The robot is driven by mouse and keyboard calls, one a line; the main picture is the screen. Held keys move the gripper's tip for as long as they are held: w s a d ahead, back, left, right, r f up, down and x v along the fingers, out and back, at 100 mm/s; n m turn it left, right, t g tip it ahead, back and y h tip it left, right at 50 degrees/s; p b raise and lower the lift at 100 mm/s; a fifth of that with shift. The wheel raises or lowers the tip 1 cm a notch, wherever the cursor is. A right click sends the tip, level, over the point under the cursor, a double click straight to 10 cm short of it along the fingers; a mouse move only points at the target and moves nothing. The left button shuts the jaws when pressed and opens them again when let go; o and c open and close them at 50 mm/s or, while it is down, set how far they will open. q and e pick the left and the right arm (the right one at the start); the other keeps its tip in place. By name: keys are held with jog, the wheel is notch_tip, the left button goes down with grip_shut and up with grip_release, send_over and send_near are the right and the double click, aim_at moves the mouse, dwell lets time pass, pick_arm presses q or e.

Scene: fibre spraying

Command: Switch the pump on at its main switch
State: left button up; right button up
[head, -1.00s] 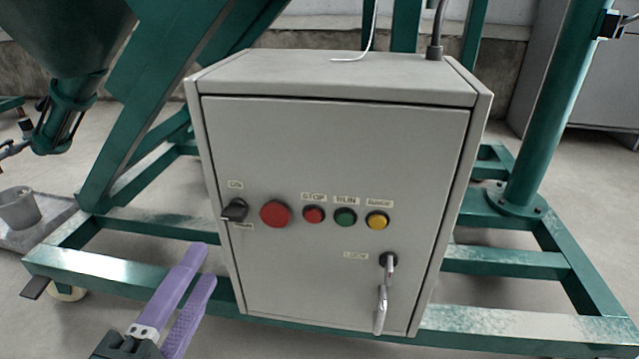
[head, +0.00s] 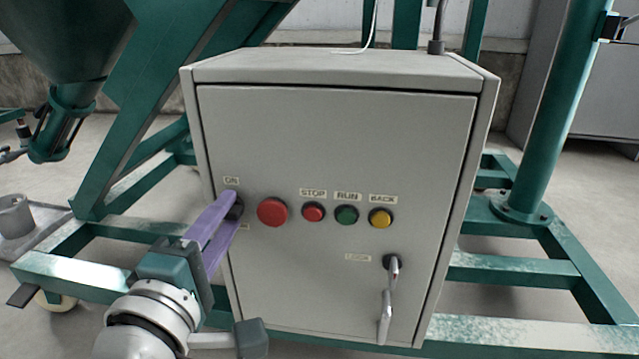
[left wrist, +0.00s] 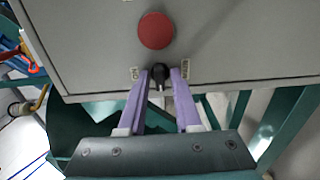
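The black main switch (head: 237,209) is a rotary knob on the left of the grey control box's front (head: 330,140), below a label reading ON. My left gripper (head: 232,207) has its purple fingertips at the knob and partly covers it. In the left wrist view, the knob (left wrist: 160,76) sits between the two fingertips (left wrist: 161,78). The fingers look apart, one on each side of the knob. Whether either touches it is hard to tell. My right gripper is not in view.
A large red button (head: 272,212) is close to the right of the switch. Further right are a red STOP button (head: 313,212), a green RUN button (head: 346,215) and a yellow BACK button (head: 381,218). A lock handle (head: 386,300) sticks out lower right. Green frame beams surround the box.

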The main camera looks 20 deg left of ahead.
pick_arm(q)
grip_shut()
dwell(0.3)
jog(key=m+p, duration=0.6)
jog(key=m, duration=1.1)
jog(key=shift+m, duration=0.4)
jog(key=shift+m, duration=0.3)
jog(key=shift+o, duration=1.3)
grip_release()
